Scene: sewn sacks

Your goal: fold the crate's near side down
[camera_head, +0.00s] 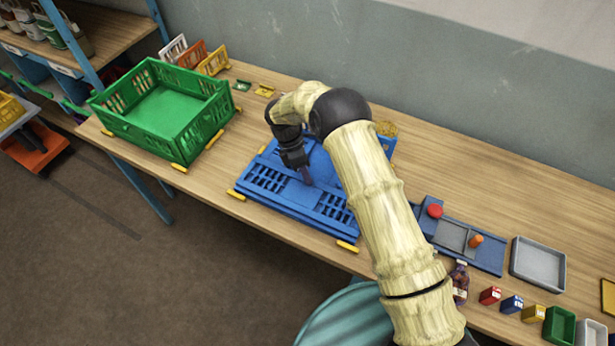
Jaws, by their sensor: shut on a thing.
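The blue crate (325,230) lies low and looks almost flat on the wooden table, in the middle of the head camera view. Its slotted near side (268,180) looks folded down inward. A second slotted part of that side shows at right, and its far right part is hidden behind my arm. My gripper (307,179) points down at the middle of this side, between the slotted parts. It appears shut on the side's edge; the fingertips are small and the exact contact is hard to see. Yellow latches (347,246) stick out at the crate's near corners.
An upright green crate (165,108) stands left of the blue one. White, orange and yellow racks (213,62) stand behind it. A blue board (455,238), a grey tray (538,264), a bottle (459,283) and small coloured boxes lie at right.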

